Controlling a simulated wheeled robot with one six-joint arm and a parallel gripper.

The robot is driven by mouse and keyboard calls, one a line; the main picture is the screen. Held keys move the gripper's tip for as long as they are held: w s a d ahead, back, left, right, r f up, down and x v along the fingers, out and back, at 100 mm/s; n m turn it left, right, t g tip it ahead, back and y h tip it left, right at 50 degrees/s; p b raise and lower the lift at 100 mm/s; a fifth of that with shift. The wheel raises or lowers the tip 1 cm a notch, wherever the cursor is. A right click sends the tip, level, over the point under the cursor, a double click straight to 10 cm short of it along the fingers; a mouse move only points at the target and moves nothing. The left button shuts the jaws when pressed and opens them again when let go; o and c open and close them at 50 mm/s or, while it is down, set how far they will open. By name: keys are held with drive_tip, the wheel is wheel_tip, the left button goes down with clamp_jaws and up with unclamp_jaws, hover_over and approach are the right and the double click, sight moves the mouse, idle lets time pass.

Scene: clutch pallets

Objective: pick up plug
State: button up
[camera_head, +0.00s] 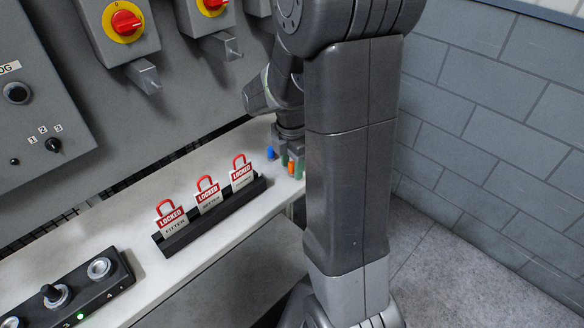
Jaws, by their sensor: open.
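Small coloured pieces stand close together at the right end of the pale shelf: a blue one (270,153), an orange one (291,168) and green parts (284,159) between and beside them. They may be plugs, but they are too small for me to tell which is the plug. My gripper (287,153) is open and points down right over this group. I cannot tell whether its fingers touch any piece. My own arm hides what lies to the right of the group.
A black rack (177,242) holds three red-and-white LOCKED tags (207,194) on the shelf (137,262), left of my gripper. A black control box (78,297) sits at the lower left. Behind stands a grey panel (190,85) with red-and-yellow rotary switches (126,22).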

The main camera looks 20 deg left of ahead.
drive_tip(key=shift+f, duration=0.4)
drive_tip(key=shift+c, duration=0.3)
clamp_jaws()
drive_tip(key=shift+r, duration=0.15)
